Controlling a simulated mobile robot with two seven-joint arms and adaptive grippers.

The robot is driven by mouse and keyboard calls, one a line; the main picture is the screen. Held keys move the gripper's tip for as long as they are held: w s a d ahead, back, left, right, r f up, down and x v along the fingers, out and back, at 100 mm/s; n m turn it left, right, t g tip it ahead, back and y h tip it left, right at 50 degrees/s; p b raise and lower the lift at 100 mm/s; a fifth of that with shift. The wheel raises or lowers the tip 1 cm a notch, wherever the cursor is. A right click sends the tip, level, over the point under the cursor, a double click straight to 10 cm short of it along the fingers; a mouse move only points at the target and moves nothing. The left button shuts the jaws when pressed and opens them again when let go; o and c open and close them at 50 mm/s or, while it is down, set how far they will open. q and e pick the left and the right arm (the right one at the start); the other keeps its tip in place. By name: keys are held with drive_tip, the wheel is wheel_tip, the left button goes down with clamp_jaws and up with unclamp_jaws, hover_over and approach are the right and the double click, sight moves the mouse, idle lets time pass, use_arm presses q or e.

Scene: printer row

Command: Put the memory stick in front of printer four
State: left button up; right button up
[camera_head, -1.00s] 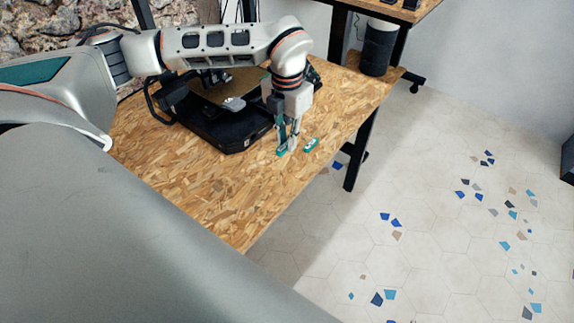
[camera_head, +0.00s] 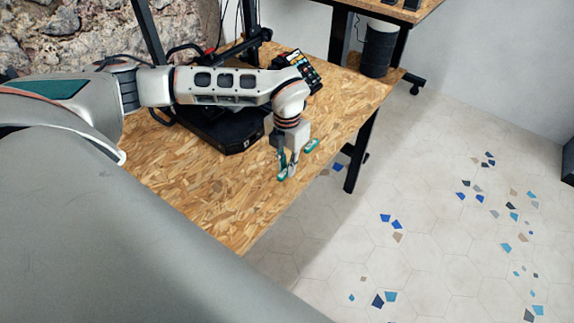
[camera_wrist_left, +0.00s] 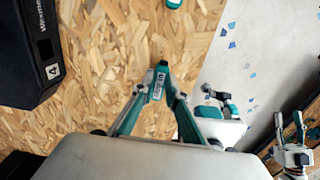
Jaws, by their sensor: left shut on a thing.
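My left gripper (camera_head: 285,177) is shut on a small teal stick with a pale label, the memory stick (camera_wrist_left: 158,84). It is low over the front right of the wooden table; I cannot tell if the stick touches the board. Printer four (camera_wrist_left: 30,50) is a black machine marked with a 4, to the left in the left wrist view. Its black base (camera_head: 230,134) is behind my gripper in the head view, partly hidden by my arm. My right gripper (camera_wrist_left: 290,130) shows small at the lower right of the left wrist view, its fingers apart.
A second teal stick (camera_head: 312,145) lies on the wooden table (camera_head: 215,195) near its right edge, behind my left gripper. Bare board lies in front of the printer. Beyond the table edge is tiled floor. A black cylinder (camera_head: 378,48) stands at the back.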

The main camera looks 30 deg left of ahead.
use_arm(q)
drive_tip(key=shift+f, duration=0.15)
drive_tip(key=o, duration=0.8)
wheel_tip(320, 180, up, 12)
drive_tip(key=shift+r+p, duration=0.2)
drive_tip(key=shift+p, duration=0.2)
